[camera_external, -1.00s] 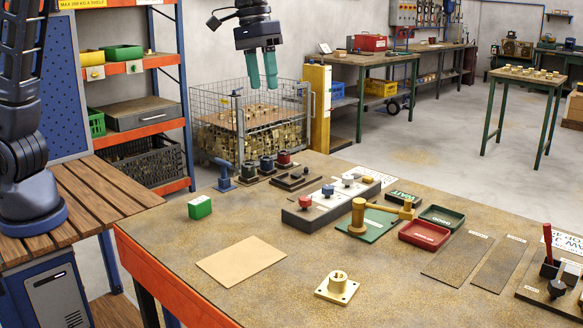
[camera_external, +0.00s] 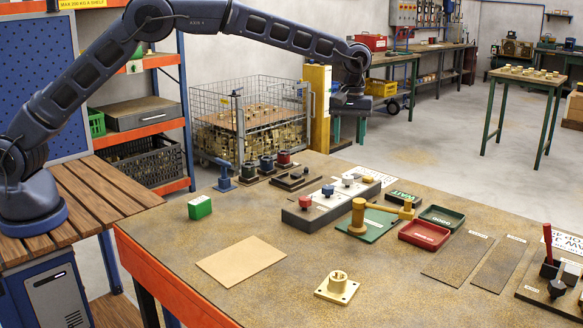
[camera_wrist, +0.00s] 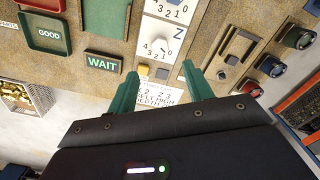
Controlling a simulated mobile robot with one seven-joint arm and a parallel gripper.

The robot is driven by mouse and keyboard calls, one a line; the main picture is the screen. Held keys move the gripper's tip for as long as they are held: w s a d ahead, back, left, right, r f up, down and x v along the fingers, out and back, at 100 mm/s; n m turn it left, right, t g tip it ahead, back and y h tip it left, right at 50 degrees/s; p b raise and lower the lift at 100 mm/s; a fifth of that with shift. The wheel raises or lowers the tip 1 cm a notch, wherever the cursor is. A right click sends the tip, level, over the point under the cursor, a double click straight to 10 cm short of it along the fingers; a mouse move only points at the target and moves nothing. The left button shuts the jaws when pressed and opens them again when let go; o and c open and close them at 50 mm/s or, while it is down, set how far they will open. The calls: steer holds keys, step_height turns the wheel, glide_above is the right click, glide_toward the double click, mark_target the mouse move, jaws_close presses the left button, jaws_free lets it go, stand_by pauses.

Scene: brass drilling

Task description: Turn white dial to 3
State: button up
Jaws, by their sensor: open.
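The white dial (camera_external: 348,180) sits on the long grey control box (camera_external: 318,207), beyond the blue dial (camera_external: 328,190) and red dial (camera_external: 305,201). In the wrist view the white dial (camera_wrist: 160,46) is on a white plate marked Z with numbers around it. Its exact setting is too small to read. My gripper (camera_external: 348,131) hangs past the far side of the table, above and beyond the box. In the wrist view its green fingers (camera_wrist: 160,76) are apart and empty, with the dial ahead of the gap, not touched.
A yellow button (camera_external: 368,180) is at the box's far end. A green WAIT sign (camera_wrist: 102,62) is beside it. Black fixtures (camera_external: 294,180) lie left of the box.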

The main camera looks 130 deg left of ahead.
mark_target(348, 176)
steer(key=f, duration=1.1)
steer(key=shift+s+a+f, duration=0.1)
steer(key=shift+a+f, duration=0.15)
steer(key=shift+a, duration=0.1)
steer(key=c, duration=1)
